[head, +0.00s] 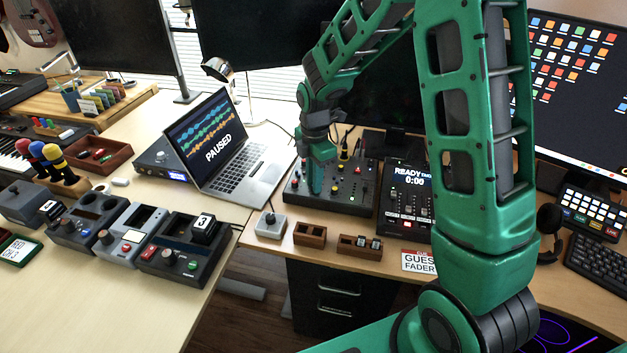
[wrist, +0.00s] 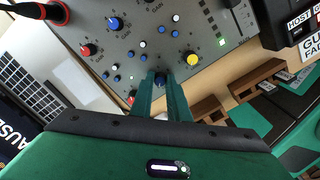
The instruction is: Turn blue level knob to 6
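The dark mixer (head: 347,196) stands on the right desk, under my lowered gripper (head: 316,186). Another blue knob (wrist: 115,23) sits farther across the panel.
A yellow knob (wrist: 192,58) is close on the right and a red knob (wrist: 132,98) close on the left. The laptop (head: 235,150) stands left of the mixer. A recorder (head: 408,198) reading READY stands right. Small wooden boxes (head: 310,235) line the desk's front edge.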

